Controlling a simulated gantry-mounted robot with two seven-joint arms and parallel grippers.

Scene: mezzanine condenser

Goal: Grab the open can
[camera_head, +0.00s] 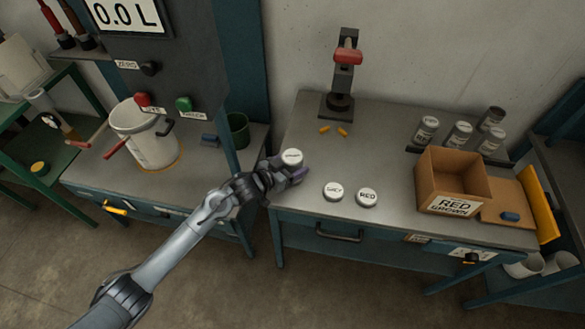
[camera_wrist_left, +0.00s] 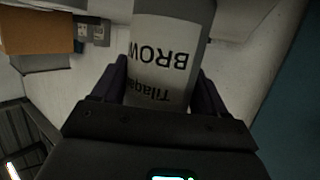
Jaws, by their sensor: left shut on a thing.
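My left gripper (camera_head: 290,173) is shut on a can (camera_head: 292,157) at the left front corner of the right-hand workbench. In the head view the can's round top is white with small dark marks. In the left wrist view the can (camera_wrist_left: 166,62) stands between both purple-dark fingers; its white label reads "BROW", upside down and partly cut off, with grey bands beside it. I cannot tell whether its base touches the bench. Two white round tops, one marked "RED" (camera_head: 367,197) and one with unclear letters (camera_head: 333,191), sit to its right. My right gripper is not in view.
Several grey cans (camera_head: 459,135) stand at the back right; one (camera_head: 490,118) has a dark top. An open cardboard box (camera_head: 452,186) marked "RED" stands before them. A red-handled press (camera_head: 338,100) stands at the back. A white bucket (camera_head: 147,139) is on the left bench.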

